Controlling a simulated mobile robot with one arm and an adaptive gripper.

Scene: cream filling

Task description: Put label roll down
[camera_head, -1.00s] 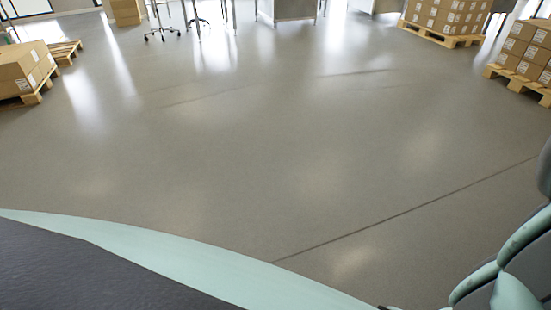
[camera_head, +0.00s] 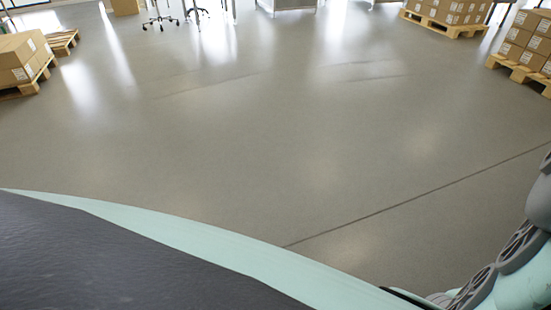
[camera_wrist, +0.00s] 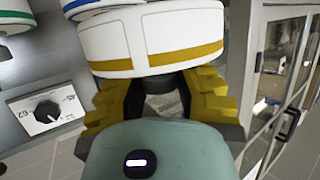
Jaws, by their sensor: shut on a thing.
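A white label roll with a yellow band (camera_wrist: 155,38) is at the top middle of the wrist view, right in front of my gripper. My gripper (camera_wrist: 160,75) has yellow-and-black fingers on both sides of the roll's near part and is shut on it. In the head view the gripper and the roll are not visible; only part of my arm shows at the lower right.
In the wrist view, a grey panel with a black knob (camera_wrist: 46,112) is at left, below a white roll with a green band (camera_wrist: 16,20) and a blue-banded one. A glass-doored cabinet (camera_wrist: 285,60) is at right. In the head view, boxes on pallets (camera_head: 443,29) edge a wide, clear floor (camera_head: 270,130).

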